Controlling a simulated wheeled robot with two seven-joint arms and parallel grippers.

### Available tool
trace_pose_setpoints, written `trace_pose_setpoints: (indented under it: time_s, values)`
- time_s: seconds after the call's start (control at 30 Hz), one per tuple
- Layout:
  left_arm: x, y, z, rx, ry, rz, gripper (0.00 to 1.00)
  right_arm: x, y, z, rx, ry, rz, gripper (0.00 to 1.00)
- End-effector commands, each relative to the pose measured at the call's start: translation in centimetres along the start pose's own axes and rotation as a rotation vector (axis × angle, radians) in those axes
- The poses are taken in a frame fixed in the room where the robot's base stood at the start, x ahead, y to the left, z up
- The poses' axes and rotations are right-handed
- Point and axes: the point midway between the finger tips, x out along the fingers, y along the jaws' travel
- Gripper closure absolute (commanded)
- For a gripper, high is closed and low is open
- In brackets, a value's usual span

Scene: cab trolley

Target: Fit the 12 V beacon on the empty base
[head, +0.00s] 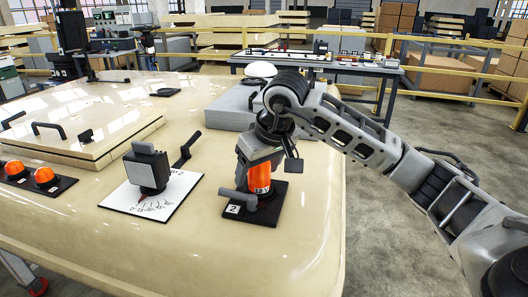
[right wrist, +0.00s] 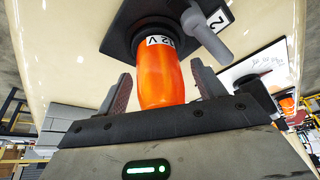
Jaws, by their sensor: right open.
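The orange beacon (head: 260,179), labelled 12 V, stands upright on a black base plate (head: 270,212) marked 2, with a grey lever (head: 237,198) beside it. My right gripper (head: 258,162) is at the beacon's upper part. In the right wrist view, its open fingers (right wrist: 163,92) stand on either side of the orange beacon (right wrist: 162,75), with a gap visible on each side. The black plate (right wrist: 150,18) and its lever also show there. Whether the beacon is locked to the plate I cannot tell. My left gripper is not in view.
Two other orange beacons (head: 43,176) sit on a dark strip at the left. A white dial card (head: 150,200) with a grey-black knob unit (head: 146,168) lies left of the plate. A grey box (head: 225,112) stands behind. Cream surface is clear in front.

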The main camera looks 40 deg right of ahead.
Motion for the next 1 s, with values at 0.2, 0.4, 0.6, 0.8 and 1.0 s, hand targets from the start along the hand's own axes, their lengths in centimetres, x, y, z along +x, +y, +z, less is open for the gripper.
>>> trace_pose_setpoints:
  time_s: [0.2, 0.4, 0.6, 0.8, 1.0]
  values:
    - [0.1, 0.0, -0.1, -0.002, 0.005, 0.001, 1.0, -3.7, 0.1, -0.2, 0.0, 0.009, 0.002, 0.31]
    - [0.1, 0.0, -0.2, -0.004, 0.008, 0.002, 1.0, -8.8, 0.1, -0.1, 0.0, 0.009, 0.002, 0.31]
    - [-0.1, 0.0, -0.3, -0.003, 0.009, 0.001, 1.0, -13.1, 0.0, -0.1, 0.0, 0.006, 0.001, 0.31]
    - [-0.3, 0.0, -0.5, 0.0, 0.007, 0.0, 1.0, -15.5, 0.0, -0.1, 0.0, 0.003, 0.0, 0.31]
    - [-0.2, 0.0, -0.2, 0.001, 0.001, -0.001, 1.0, -15.9, 0.0, 0.0, 0.0, 0.0, 0.001, 0.31]
